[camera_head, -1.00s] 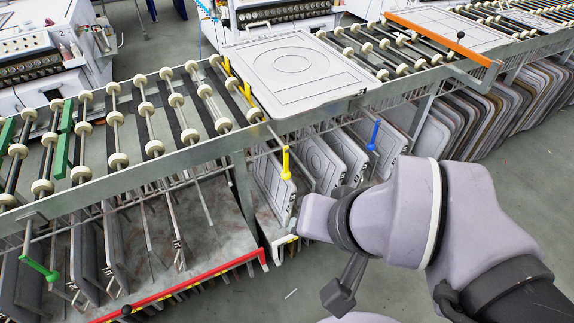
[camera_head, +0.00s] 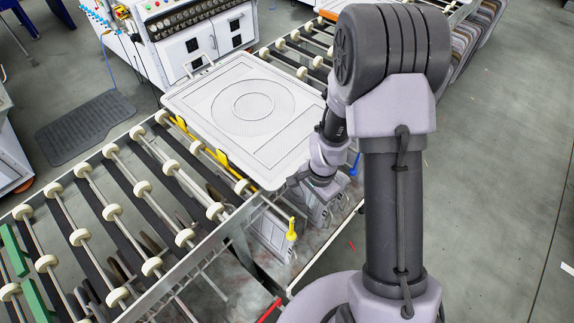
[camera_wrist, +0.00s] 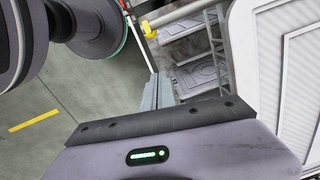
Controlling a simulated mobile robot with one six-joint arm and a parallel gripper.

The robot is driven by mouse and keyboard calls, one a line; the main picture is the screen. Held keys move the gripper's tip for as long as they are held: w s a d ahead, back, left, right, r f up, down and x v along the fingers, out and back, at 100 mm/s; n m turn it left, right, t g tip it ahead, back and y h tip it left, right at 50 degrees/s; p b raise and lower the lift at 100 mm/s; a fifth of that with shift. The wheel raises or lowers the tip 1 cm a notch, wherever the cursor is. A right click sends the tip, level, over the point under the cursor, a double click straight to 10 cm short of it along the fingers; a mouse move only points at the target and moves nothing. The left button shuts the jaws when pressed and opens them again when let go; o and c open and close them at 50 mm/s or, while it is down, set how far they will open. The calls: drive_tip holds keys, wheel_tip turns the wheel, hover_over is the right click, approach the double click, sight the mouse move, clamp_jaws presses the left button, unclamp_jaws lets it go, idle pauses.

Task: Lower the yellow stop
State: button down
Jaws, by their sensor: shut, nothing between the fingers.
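The yellow stop (camera_head: 238,171) shows as yellow strips between the rollers, along the left edge of a large light-grey panel (camera_head: 245,112). Part of it is hidden by the panel. Its yellow lever handle (camera_head: 291,236) stands upright at the front rail, below the panel's near corner. In the wrist view the yellow handle (camera_wrist: 150,28) lies beyond my fingertips, apart from them. My gripper (camera_wrist: 158,88) is shut and empty, beside the panel's edge.
A blue handle (camera_head: 355,164) hangs on the rail right of the yellow one. Green stop bars (camera_head: 25,275) sit at the far left. Panels are racked under the conveyor (camera_head: 175,235). The grey floor (camera_head: 480,215) at right is open.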

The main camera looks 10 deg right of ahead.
drive_tip(key=shift+s+d+f+m, duration=0.25)
drive_tip(key=shift+s+f+m, duration=0.05)
drive_tip(key=shift+f, duration=0.4)
drive_tip(key=s+a+f+b, duration=0.1)
drive_tip(key=a+f+b, duration=0.3)
drive_tip(key=f+b, duration=0.3)
wheel_tip(320, 180, down, 4)
drive_tip(key=shift+s+a+r, duration=0.15)
drive_tip(key=shift+s, duration=0.05)
